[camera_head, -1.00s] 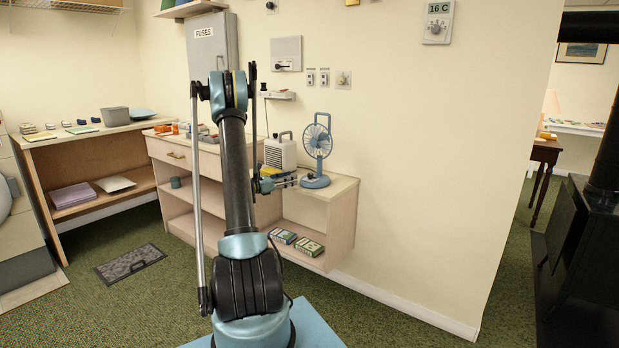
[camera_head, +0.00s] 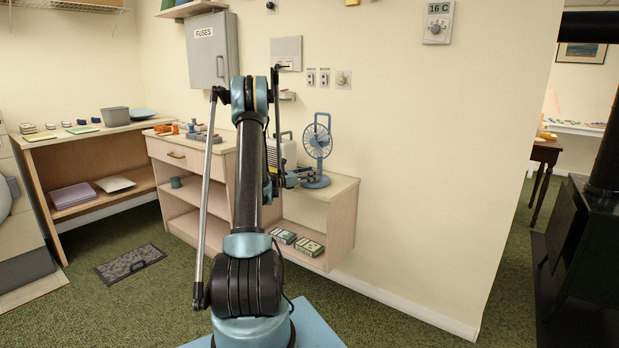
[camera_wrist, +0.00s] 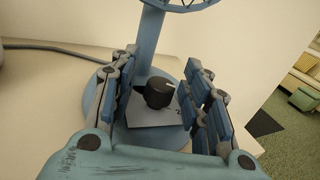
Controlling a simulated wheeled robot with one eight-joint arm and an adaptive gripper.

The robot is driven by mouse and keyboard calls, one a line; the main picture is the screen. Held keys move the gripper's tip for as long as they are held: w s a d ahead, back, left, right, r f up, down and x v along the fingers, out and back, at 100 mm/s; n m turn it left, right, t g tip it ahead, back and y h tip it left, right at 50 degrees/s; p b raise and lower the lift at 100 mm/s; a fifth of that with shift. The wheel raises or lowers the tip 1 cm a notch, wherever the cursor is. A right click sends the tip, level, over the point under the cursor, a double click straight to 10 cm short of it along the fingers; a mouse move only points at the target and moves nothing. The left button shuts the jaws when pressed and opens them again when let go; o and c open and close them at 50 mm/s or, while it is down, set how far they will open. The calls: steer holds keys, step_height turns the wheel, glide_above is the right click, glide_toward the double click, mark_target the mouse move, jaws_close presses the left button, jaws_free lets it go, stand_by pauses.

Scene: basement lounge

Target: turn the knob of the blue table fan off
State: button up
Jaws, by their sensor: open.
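The blue table fan (camera_head: 317,142) stands upright on the right end of the shelf unit's top. In the wrist view its post (camera_wrist: 148,48) rises from a round base (camera_wrist: 100,92). The black knob (camera_wrist: 158,92) sits on a pale plate on the base, with a light pointer mark on its right. My gripper (camera_wrist: 164,108) is open, with one finger left of the knob and the other right of it. No contact with the knob is visible. In the head view my gripper (camera_head: 300,178) is at the fan's base, partly hidden by my arm.
A white heater-like box (camera_head: 284,150) stands left of the fan, partly behind my arm. The pale shelf top (camera_head: 343,188) ends just right of the fan. A grey cable (camera_wrist: 60,48) runs behind the base. The wall is close behind.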

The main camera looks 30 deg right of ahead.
jaws_close()
